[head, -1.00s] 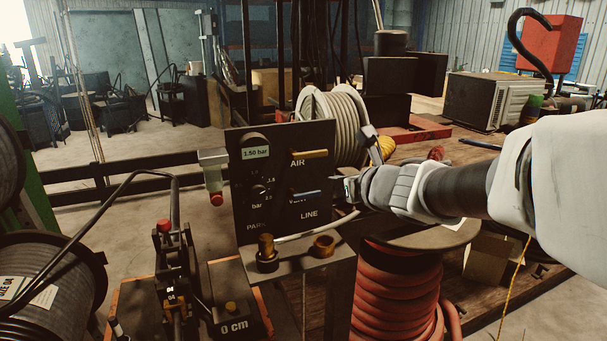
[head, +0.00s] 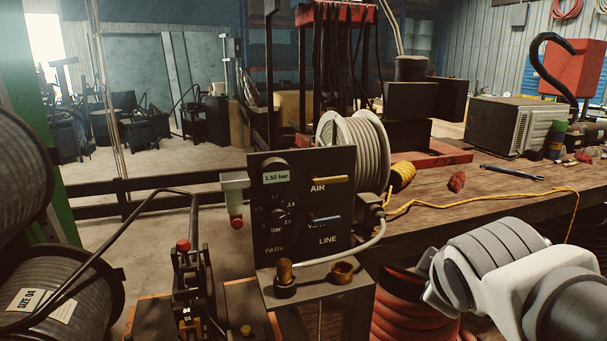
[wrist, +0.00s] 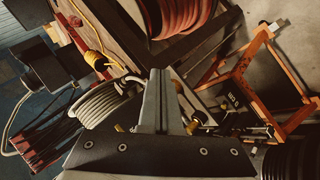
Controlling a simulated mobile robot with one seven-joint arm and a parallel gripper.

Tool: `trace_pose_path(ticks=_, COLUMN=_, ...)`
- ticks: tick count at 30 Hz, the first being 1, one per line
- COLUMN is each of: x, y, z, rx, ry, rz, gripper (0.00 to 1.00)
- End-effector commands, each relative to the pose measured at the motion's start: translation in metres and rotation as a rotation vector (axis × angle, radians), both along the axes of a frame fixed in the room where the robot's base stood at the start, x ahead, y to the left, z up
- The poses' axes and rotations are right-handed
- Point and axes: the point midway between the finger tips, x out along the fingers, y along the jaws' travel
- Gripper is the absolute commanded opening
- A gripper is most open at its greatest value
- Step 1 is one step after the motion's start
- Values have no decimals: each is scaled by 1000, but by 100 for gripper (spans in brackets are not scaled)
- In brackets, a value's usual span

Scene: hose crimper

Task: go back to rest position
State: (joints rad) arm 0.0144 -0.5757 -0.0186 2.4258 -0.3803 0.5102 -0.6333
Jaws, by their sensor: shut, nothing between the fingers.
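My gripper (wrist: 158,75) shows in the wrist view with its two grey fingers together and nothing between them. In the head view my arm is at the lower right, beside the red hose coil, and the fingers are out of sight. The black control panel (head: 290,235) stands left of my arm, clear of it. Its display (head: 277,177) reads 1.50 bar. The AIR handle (head: 327,181) and the handle below it (head: 322,219) both lie horizontal.
A grey hose reel (head: 362,150) stands behind the panel. A wooden bench (head: 440,205) extends right with a yellow cord (head: 500,192) on it. A red hose coil (head: 400,325) is below. Black reels (head: 70,275) stand at the left.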

Motion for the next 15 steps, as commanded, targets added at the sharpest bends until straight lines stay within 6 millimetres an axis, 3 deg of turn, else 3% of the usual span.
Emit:
trace_pose_path(ticks=8, x=-97, y=48, z=-43, rx=673, ry=179, rz=-590, gripper=0)
trace_pose_path(ticks=9, x=-106, y=55, z=-38, rx=736, ry=206, rz=-655, gripper=0)
trace_pose_path(ticks=10, x=-104, y=53, z=-17, rx=723, ry=203, rz=-645, gripper=0)
trace_pose_path(ticks=15, x=-102, y=52, z=30, rx=716, ry=200, rz=-640, gripper=0)
